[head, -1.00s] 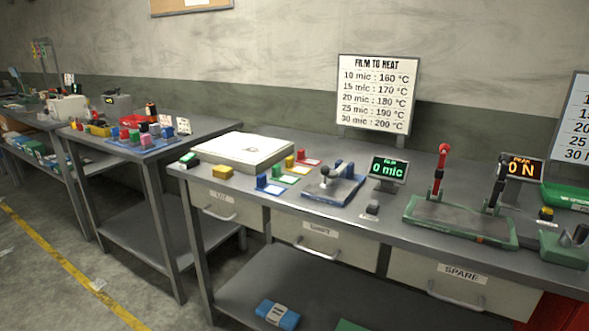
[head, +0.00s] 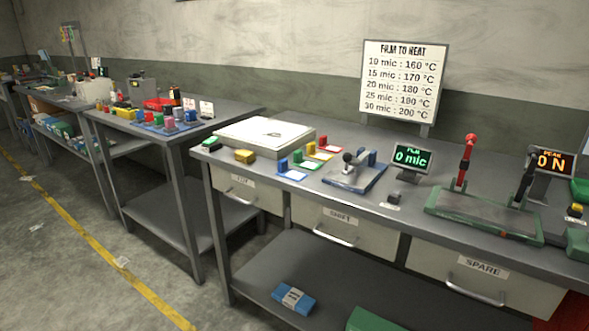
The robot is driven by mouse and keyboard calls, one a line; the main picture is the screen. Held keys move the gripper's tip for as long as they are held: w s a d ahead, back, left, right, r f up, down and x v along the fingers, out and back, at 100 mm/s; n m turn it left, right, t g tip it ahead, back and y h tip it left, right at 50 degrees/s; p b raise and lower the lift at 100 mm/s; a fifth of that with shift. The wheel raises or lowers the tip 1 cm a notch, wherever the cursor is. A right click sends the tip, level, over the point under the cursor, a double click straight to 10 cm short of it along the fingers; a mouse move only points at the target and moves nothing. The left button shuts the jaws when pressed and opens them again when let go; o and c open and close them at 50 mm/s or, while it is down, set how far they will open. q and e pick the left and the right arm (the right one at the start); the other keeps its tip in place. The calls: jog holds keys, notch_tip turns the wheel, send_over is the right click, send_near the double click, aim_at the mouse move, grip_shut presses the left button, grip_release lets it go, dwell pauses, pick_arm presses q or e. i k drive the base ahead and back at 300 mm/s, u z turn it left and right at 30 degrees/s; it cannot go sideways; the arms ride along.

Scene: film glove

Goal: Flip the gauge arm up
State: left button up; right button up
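A small gauge with a blue base plate (head: 343,180) stands on the workbench, right of the colored tags. Its dark arm with a round knob (head: 349,158) sits above the plate; I cannot tell its exact position at this size. A display (head: 411,157) beside it reads "FILM 0 mic" in green. Neither of my grippers is in view.
The grey workbench (head: 318,129) carries a white box (head: 264,137), a yellow block (head: 245,156) and a green device (head: 484,215) with a red-handled lever. A second bench (head: 226,111) stands to the left. Floor in front is open, with a yellow line (head: 110,253).

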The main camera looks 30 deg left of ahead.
aim_at(352, 163)
jog(key=u, duration=0.6)
jog(key=k, duration=0.65)
jog(key=u, duration=1.2)
jog(key=i, duration=1.65)
jog(key=z, duration=0.75)
